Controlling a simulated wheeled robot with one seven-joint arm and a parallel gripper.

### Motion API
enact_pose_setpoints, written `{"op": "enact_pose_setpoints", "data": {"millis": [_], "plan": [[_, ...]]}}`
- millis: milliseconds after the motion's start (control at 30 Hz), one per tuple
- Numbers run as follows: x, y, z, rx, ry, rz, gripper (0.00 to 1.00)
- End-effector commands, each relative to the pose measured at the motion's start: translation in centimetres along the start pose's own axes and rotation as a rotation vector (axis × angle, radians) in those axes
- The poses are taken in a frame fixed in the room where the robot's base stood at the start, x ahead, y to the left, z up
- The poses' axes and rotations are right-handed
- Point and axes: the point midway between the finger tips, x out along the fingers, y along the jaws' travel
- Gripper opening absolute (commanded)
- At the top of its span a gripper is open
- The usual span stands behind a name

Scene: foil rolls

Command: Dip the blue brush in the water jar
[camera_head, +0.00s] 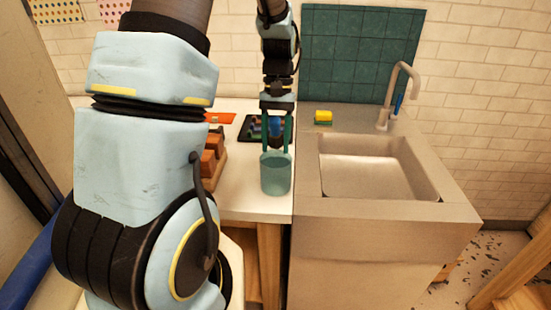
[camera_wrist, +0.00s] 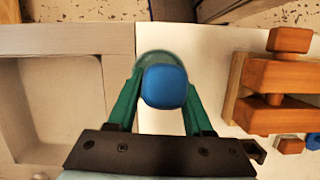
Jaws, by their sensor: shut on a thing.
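The blue brush shows in the wrist view as a rounded blue end (camera_wrist: 165,87) between my green fingers. My gripper (camera_head: 277,147) is shut on it and points straight down. The water jar (camera_head: 276,177) is a teal, see-through cup near the right edge of the white counter. It stands directly under my gripper, and its rim shows behind the brush in the wrist view (camera_wrist: 153,57). The brush's lower end is hidden, so I cannot tell how deep it reaches into the jar.
A wooden rack with orange-brown blocks (camera_head: 211,160) stands left of the jar. A dark tray (camera_head: 250,128) with coloured items lies behind.

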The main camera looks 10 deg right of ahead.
Motion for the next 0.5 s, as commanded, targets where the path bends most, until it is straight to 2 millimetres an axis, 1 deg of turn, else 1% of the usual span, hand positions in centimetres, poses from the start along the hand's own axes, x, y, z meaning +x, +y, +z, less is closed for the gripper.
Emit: {"op": "enact_pose_setpoints", "data": {"millis": [267, 367, 500], "plan": [[-0.2, 0.0, 0.0, 0.0, 0.0, 0.0, 0.0], [-0.8, 0.0, 0.2, 0.0, 0.0, 0.0, 0.0], [-2.1, 0.0, 0.6, 0.0, 0.0, 0.0, 0.0]]}}
